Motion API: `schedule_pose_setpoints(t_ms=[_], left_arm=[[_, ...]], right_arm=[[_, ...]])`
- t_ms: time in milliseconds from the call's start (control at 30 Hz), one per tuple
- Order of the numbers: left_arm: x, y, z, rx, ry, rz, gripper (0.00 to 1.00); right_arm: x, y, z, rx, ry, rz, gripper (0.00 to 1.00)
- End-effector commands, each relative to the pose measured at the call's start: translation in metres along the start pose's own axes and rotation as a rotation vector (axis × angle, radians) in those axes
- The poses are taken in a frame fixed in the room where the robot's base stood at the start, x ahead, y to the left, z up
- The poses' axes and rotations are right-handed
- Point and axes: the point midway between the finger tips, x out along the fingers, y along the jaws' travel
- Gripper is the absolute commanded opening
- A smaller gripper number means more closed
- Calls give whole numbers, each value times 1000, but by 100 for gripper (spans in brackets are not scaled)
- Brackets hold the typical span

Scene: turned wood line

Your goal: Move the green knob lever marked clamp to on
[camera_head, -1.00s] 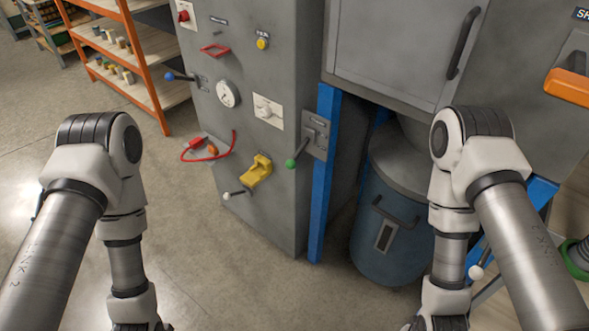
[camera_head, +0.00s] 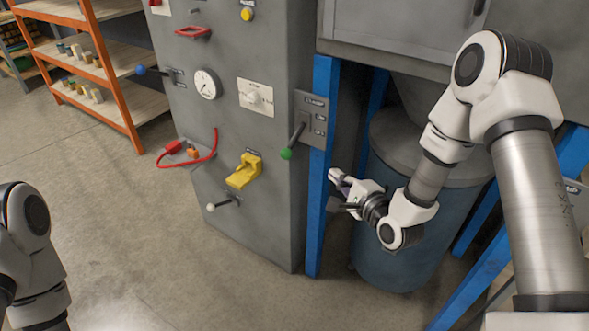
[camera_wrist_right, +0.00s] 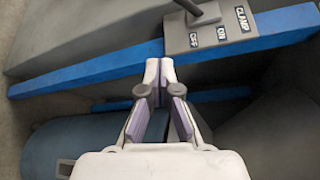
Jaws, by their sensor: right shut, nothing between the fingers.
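The clamp lever's green knob (camera_head: 287,154) is at the lower end of its dark shaft, below and left of the grey plate (camera_head: 312,110) it comes out of. In the right wrist view the plate (camera_wrist_right: 235,38) reads CLAMP, ON and OFF; the lever shaft (camera_wrist_right: 196,10) leaves the top of the picture, so the knob is hidden there. In the head view the shaft slants down, toward the lower label. My right gripper (camera_head: 337,189) is shut and empty, right of and below the knob, apart from it. My left gripper is out of view.
A blue post (camera_head: 321,190) stands between my right gripper and the cabinet front. A blue drum (camera_head: 385,245) is behind and below the gripper. A yellow handle (camera_head: 244,171), a white-knobbed lever (camera_head: 222,204) and a red cable (camera_head: 190,162) lie left of the green knob.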

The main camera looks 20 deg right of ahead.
Motion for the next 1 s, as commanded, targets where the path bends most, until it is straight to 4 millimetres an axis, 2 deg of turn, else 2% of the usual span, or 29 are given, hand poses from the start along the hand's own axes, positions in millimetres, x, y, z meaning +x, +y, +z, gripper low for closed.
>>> schedule_pose_setpoints(t_ms=[200, 333, 467, 800, 900, 1000], left_arm=[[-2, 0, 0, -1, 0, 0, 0], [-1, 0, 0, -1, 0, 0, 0], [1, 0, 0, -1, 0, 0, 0], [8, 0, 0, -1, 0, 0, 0], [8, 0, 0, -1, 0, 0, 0], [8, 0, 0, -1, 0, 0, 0]], right_arm=[[0, 0, 1, -2, 0, 3, 0], [9, 0, 1, -5, -1, 5, 0], [30, 1, 1, -6, -2, 3, 0], [104, 2, 1, -5, -1, 3, 0], [106, 2, 23, -5, -4, 7, 0], [108, 1, 34, -4, -2, 6, 0]])
